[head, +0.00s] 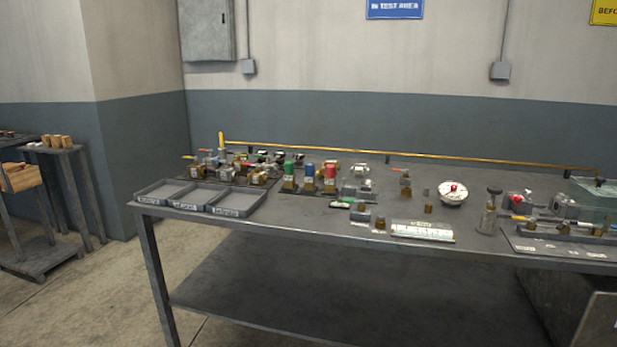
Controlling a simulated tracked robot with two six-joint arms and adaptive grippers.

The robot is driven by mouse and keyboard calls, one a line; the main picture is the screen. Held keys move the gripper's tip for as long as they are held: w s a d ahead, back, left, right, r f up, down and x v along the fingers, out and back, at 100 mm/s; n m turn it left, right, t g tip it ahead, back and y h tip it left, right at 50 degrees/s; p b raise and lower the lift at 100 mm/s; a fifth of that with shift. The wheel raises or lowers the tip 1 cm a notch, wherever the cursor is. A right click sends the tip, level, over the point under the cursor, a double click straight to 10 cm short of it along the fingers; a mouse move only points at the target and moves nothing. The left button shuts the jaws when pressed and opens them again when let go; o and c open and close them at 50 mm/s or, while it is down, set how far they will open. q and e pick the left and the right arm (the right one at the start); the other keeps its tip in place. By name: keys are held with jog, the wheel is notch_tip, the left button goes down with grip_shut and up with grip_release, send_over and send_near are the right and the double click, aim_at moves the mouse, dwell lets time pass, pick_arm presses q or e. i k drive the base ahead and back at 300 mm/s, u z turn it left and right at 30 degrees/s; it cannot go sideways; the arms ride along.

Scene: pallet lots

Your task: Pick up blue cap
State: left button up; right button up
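Several capped fittings stand in a row at the middle of the workbench (330,217). A blue cap (309,170) sits upright on a brass-coloured body there, between a green-capped fitting (289,168) on the left and a red-capped one (330,171) on the right. The blue cap looks small at this distance, and nothing covers its front. Neither of my grippers shows in the head view.
Grey trays (237,202) line the bench's front left. Valves (230,167) crowd behind them. A brass-coloured rail (420,156) runs along the back edge.

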aim_at(310, 167)
jog(key=u, duration=0.4)
jog(key=i, duration=1.05)
jog(key=u, duration=0.15)
